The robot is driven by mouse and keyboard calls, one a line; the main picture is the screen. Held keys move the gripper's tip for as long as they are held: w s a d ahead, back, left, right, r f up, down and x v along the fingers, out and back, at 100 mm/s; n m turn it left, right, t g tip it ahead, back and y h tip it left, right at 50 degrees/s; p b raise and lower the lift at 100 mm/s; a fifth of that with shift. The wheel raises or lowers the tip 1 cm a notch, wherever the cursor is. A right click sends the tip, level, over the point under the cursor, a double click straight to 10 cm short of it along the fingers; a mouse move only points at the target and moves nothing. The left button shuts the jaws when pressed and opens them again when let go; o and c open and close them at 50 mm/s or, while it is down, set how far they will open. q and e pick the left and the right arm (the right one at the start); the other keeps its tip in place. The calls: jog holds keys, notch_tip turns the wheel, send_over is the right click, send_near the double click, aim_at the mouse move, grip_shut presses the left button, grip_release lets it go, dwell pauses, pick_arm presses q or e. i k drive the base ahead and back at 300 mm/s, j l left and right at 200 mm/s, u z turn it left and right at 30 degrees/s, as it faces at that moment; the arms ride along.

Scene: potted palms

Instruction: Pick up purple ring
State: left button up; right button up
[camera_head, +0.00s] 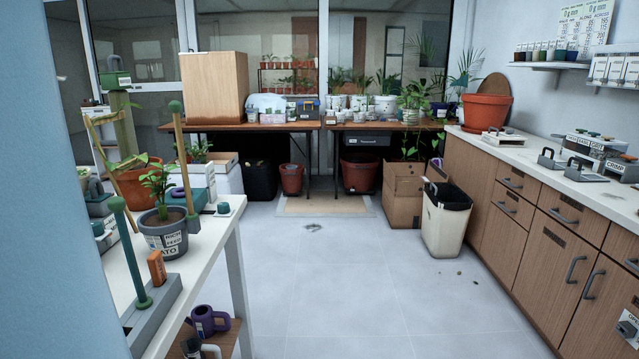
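A small purple band (178,193), which may be the purple ring, shows on the white table at the left, by a tan post (181,150) with a green ball top. I cannot tell whether it is around the post or behind it. A potted plant (164,236) in a grey labelled pot stands just in front of it. A green post (130,250) on a grey base stands nearer to me with no ring visible on it. Neither of my grippers is in view.
A purple mug (206,321) stands on the shelf under the white table (215,250). A pale wall edge (45,200) fills the left side. The tiled floor (340,280) is open in the middle. A white bin (445,222) and wooden cabinets (545,225) stand right.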

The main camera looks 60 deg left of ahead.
aim_at(176, 193)
jog(key=i+j+u, duration=0.1)
jog(key=i+u, duration=0.25)
jog(key=u, duration=0.15)
jog(key=i+u, duration=0.45)
jog(key=i+l+u, duration=0.2)
jog(key=u, duration=0.3)
